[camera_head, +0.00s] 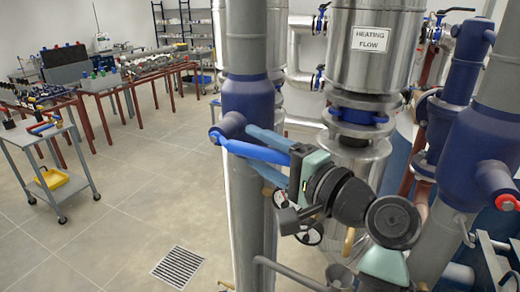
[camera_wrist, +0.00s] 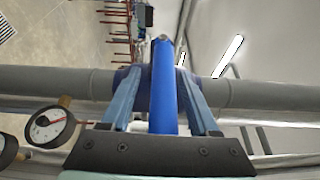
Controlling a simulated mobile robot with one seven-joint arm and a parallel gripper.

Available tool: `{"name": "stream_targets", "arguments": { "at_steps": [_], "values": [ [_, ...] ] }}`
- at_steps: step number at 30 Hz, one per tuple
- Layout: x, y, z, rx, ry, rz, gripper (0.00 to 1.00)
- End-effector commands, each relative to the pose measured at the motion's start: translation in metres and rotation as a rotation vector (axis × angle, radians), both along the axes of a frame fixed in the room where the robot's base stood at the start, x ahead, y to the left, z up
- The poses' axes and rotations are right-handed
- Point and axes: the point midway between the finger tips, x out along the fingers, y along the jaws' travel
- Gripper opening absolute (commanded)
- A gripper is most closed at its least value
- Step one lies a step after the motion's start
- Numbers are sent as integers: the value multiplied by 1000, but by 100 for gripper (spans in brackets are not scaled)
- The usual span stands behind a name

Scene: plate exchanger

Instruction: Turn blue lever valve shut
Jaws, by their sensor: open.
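The bright blue lever (camera_head: 248,150) sticks out sideways from a dark blue valve body (camera_head: 248,100) on a vertical grey pipe. In the wrist view the lever (camera_wrist: 165,95) runs lengthwise between the two blue-grey fingers of my gripper (camera_wrist: 160,78). My gripper (camera_head: 257,150) is open, with one finger on each side of the lever. The valve body is partly hidden behind the fingers there.
A round gauge (camera_wrist: 50,127) is close beside my gripper in the wrist view. A steel tank labelled "HEATING FLOW" (camera_head: 373,40) stands behind my arm. Another dark blue valve (camera_head: 470,140) on a grey pipe is at the right. Open floor (camera_head: 150,185) lies to the left.

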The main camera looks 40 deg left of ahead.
Motion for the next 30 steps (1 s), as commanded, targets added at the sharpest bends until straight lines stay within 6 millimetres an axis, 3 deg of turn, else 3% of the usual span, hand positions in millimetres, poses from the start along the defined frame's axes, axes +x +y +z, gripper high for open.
{"name": "stream_targets", "arguments": {
  "at_steps": [8, 21, 30],
  "values": [
    [-1, -14, -1, 1, -4, -5, 61],
    [-15, -103, -4, 0, -3, -4, 61],
    [-20, -128, -2, 0, -2, -1, 61]
  ]
}}
